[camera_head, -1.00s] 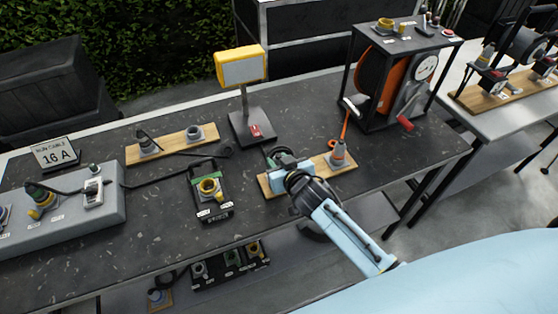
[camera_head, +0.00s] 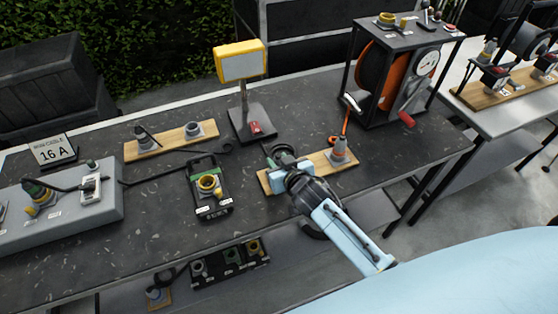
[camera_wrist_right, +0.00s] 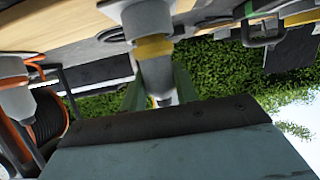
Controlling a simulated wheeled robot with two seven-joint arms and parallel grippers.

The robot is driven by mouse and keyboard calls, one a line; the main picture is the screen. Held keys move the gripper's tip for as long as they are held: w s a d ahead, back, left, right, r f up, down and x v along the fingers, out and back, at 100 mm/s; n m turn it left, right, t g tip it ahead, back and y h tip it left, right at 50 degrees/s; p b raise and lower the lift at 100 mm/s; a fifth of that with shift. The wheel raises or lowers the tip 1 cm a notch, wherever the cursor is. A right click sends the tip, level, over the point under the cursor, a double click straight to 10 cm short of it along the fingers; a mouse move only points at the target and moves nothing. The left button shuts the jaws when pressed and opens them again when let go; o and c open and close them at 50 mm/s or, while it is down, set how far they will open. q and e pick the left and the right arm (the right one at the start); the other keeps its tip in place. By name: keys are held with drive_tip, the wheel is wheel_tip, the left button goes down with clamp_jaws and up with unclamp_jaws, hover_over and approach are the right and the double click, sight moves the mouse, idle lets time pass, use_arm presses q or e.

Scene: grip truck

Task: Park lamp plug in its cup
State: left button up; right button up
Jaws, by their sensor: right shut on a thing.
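My right gripper (camera_head: 284,174) is over the left end of the near wooden board (camera_head: 325,165). In the right wrist view its green fingers (camera_wrist_right: 159,92) are shut on a grey plug with a yellow band (camera_wrist_right: 153,48), which I take as the lamp plug. The band meets a wider grey cup-like part (camera_wrist_right: 148,17) at the board; I cannot tell how deep the plug sits in it. In the head view the gripper hides the plug and that end of the board. The yellow lamp (camera_head: 241,63) stands behind on its dark base. My left gripper is not in view.
A grey plug with an orange cable (camera_head: 339,147) stands at the board's right end. A black box with a yellow-rimmed socket (camera_head: 208,187) is to the left. The far wooden board (camera_head: 170,143) and the orange cable reel (camera_head: 374,75) stand farther back.

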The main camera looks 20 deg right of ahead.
sight(279, 156)
drive_tip(key=shift+f, duration=0.25)
drive_tip(key=o, duration=1.1)
drive_tip(key=shift+o, duration=0.5)
drive_tip(key=shift+o, duration=1.3)
drive_tip(key=shift+r, duration=0.1)
drive_tip(key=shift+r+p, duration=2.45)
